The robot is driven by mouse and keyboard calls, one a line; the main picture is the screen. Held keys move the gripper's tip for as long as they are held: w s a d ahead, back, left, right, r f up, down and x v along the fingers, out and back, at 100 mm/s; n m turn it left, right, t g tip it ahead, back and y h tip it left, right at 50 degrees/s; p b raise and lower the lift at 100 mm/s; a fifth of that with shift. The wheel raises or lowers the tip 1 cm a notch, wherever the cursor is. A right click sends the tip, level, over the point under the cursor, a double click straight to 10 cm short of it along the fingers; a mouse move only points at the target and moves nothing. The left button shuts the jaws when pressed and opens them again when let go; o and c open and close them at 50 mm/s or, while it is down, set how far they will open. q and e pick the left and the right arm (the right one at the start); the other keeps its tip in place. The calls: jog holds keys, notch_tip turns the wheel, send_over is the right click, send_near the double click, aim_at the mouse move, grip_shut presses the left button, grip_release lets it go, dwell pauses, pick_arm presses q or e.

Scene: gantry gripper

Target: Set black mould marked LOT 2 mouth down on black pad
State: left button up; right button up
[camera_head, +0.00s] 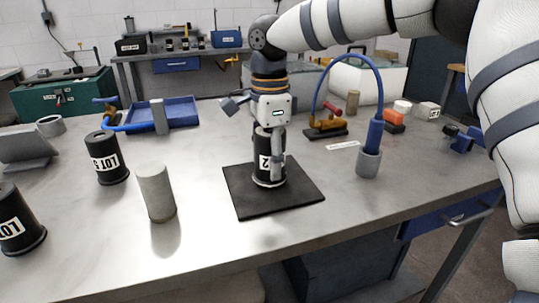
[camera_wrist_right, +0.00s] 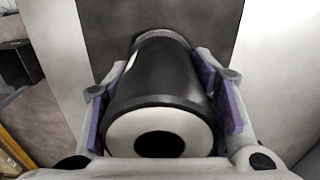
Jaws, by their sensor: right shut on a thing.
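The black mould marked 2 (camera_head: 263,168) is upright over the black pad (camera_head: 290,198); the rest of its label is hidden by a finger. Its lower rim appears at the pad's surface, though I cannot tell whether it bears on it. My right gripper (camera_head: 272,150) comes from above and is shut on the mould's sides. In the right wrist view, the mould (camera_wrist_right: 158,80) lies between purple finger pads of the gripper (camera_wrist_right: 165,100). Its near end is a pale face with a dark round hole; its far end meets the pad (camera_wrist_right: 213,22). My left gripper is not in view.
A black LOT 5 mould (camera_head: 106,162) and another LOT mould (camera_head: 14,222) stand left. A grey cylinder (camera_head: 155,192) stands left of the pad. A blue hose in a grey cup (camera_head: 368,163) stands right. A blue tray (camera_head: 178,112) lies behind. The bench front is clear.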

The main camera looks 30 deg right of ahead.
jog(key=shift+f, duration=0.55)
dwell(0.4)
jog(key=o, duration=1.3)
jog(key=shift+c, duration=0.2)
notch_tip(320, 180, up, 12)
